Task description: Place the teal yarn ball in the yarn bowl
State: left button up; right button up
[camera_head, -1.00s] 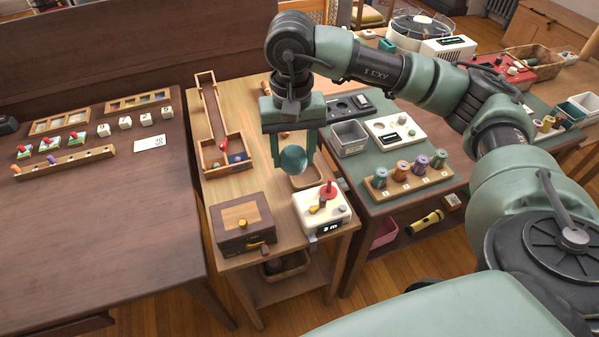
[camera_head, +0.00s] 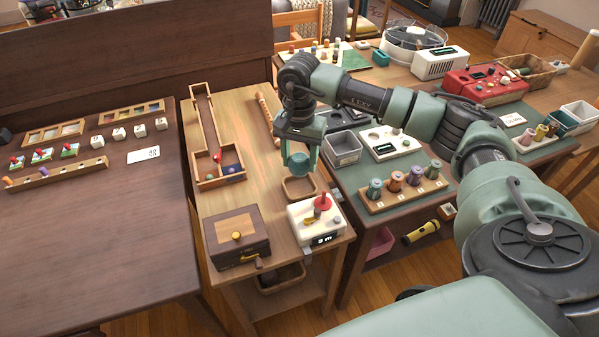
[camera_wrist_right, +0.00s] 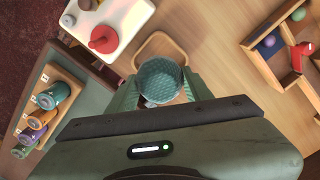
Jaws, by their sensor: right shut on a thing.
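The teal yarn ball (camera_head: 298,160) is between the fingers of my right gripper (camera_head: 299,164), which is shut on it. The ball is above the small wooden table, over or near a square light-wood tray (camera_head: 314,192). In the right wrist view the ball (camera_wrist_right: 158,76) shows a ribbed teal surface and covers part of the tray (camera_wrist_right: 150,45). I cannot tell how high the ball is above the tray. I cannot make out a yarn bowl for sure. My left gripper is not in view.
A white device with a red knob (camera_head: 318,222) and a brown wooden box (camera_head: 236,236) stand at the table's front. A long wooden track (camera_head: 209,135) is at left. The spool rack (camera_head: 404,193) and grey bin (camera_head: 343,149) are on the right table.

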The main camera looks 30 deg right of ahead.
notch_tip(320, 180, down, 5)
jog(key=shift+f, duration=0.2)
dwell(0.3)
jog(key=shift+f+b, duration=0.45)
jog(key=shift+f, duration=0.2)
jog(key=o, duration=1.4)
jog(key=shift+c, duration=0.2)
jog(key=shift+s+f, duration=0.1)
